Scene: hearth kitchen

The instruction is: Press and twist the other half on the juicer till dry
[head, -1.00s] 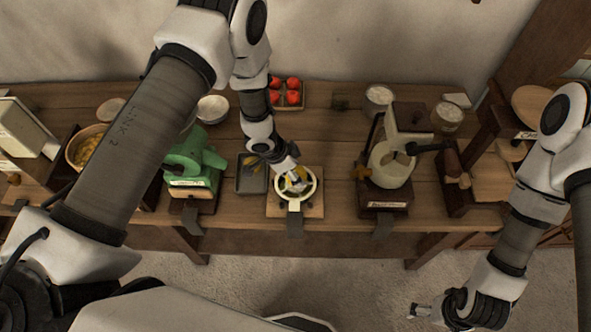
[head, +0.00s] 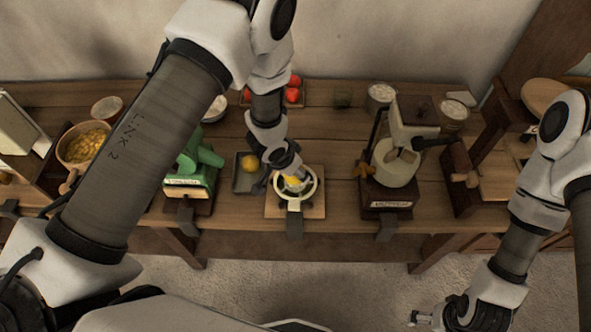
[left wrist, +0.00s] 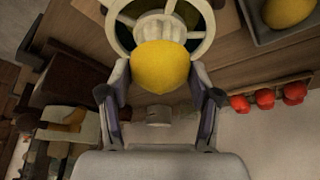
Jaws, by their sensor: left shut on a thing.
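My left gripper (left wrist: 160,105) is shut on a yellow lemon half (left wrist: 160,67), with one finger on each side of it. In the left wrist view the lemon half is in front of the ribbed cone of the juicer (left wrist: 122,38); I cannot tell whether they touch. In the head view the left gripper (head: 290,178) is over the juicer (head: 316,187), a pale ring on a wooden board, and mostly hides the held half. Another yellow lemon piece (head: 250,162) lies in a grey tray (head: 246,187) left of the juicer. My right gripper (head: 421,318) hangs low at the right, away from the table; its jaws are too small to read.
A green machine (head: 190,172) stands left of the tray. A cream machine with a dark base (head: 388,197) stands right of the juicer. Red fruits (head: 293,94) sit behind my left arm. Bare tabletop (head: 335,150) lies between the juicer and the cream machine.

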